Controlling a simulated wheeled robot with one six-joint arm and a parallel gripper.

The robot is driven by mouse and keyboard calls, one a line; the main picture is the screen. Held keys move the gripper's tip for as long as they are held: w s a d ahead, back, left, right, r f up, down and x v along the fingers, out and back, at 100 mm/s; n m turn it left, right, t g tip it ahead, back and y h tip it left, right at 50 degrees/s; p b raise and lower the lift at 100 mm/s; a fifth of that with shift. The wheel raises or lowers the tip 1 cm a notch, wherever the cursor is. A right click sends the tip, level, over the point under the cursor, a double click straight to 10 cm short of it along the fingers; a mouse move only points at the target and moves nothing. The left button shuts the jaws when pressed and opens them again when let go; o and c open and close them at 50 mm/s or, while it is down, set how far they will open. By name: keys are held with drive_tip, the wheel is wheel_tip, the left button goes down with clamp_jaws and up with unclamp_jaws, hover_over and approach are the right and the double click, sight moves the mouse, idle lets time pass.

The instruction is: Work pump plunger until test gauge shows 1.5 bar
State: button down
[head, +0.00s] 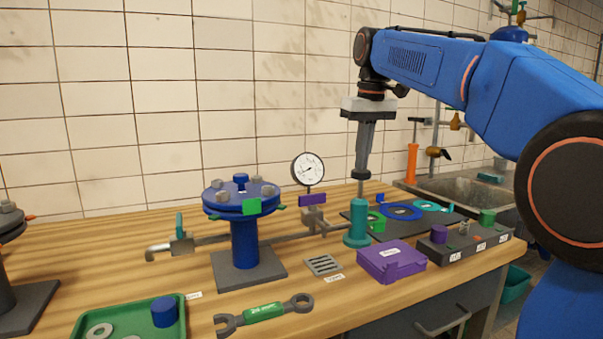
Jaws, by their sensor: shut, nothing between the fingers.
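The pump is a teal upright cylinder (357,224) on the bench, with a thin grey plunger rod (360,187) standing out of its top. My gripper (362,172) points straight down, shut and empty, directly above the plunger. Its tips are at the dark top of the rod; I cannot tell whether they touch it. The test gauge (308,168) is a round white dial with a black rim, on a stem left of the pump, above a purple tag. Its needle is thin and the scale is too small to read.
A blue flanged pipe stand (243,230) is left of the gauge. A purple box (391,262) and a dark block with plugs (465,244) lie right of the pump. A wrench (263,314) and a green tray (87,317) are in front; a sink (455,183) is behind right.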

drive_tip(key=shift+f, duration=1.25)
idle(6.8)
